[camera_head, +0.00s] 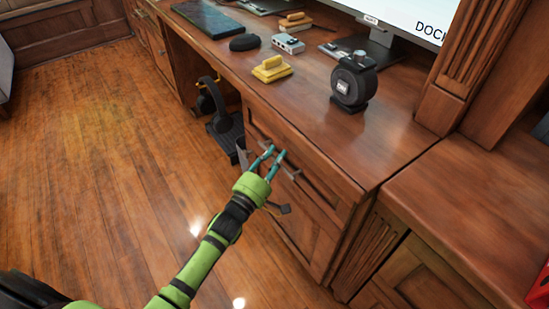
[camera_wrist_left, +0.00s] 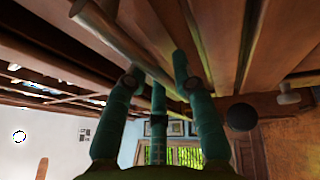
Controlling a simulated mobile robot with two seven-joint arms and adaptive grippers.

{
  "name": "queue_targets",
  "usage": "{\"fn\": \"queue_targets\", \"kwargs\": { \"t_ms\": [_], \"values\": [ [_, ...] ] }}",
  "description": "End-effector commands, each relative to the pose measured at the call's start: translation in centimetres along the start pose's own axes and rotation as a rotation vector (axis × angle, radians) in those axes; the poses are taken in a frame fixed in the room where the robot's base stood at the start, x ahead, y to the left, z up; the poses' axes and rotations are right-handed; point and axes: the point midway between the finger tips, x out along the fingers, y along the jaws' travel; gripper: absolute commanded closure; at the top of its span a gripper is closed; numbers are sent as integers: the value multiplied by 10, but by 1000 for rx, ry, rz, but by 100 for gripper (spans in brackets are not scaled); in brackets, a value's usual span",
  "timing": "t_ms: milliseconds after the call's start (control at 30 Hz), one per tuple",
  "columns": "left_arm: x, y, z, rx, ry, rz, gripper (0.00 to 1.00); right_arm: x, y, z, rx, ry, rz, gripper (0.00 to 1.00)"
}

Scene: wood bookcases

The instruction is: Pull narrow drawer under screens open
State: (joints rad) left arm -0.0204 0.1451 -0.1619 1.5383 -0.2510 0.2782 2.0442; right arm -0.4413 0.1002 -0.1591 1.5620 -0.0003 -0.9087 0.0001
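The narrow drawer (camera_head: 318,177) is a wood panel with a bar handle (camera_head: 291,173), just under the desk top below the screens. Its front looks flush with the desk, so it appears shut. My left gripper (camera_head: 270,153) is at this handle, its teal fingers spread apart. In the left wrist view the handle bar (camera_wrist_left: 128,48) runs diagonally close to the fingertips, near the fingers (camera_wrist_left: 160,82). I cannot tell whether they touch it. My right gripper is not in view.
A screen (camera_head: 415,15) stands behind. A black-and-yellow object (camera_head: 222,120) stands in the knee space. The wood floor (camera_head: 100,150) at left is clear.

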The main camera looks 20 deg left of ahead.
Motion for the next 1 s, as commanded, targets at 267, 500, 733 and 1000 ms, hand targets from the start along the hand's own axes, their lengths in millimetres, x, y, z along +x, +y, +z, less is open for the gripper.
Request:
{"fn": "queue_targets", "kwargs": {
  "t_ms": [267, 500, 733, 1000],
  "values": [
    [-1, 0, 0, -1, 0, -1, 100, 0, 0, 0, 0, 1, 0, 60],
    [-16, 5, -7, 1, 1, -4, 100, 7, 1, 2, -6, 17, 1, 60],
    [-60, 16, -25, 2, 1, -9, 100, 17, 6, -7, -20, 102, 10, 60],
    [-140, 33, -58, 4, 1, -12, 100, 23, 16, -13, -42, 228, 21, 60]
  ]
}}
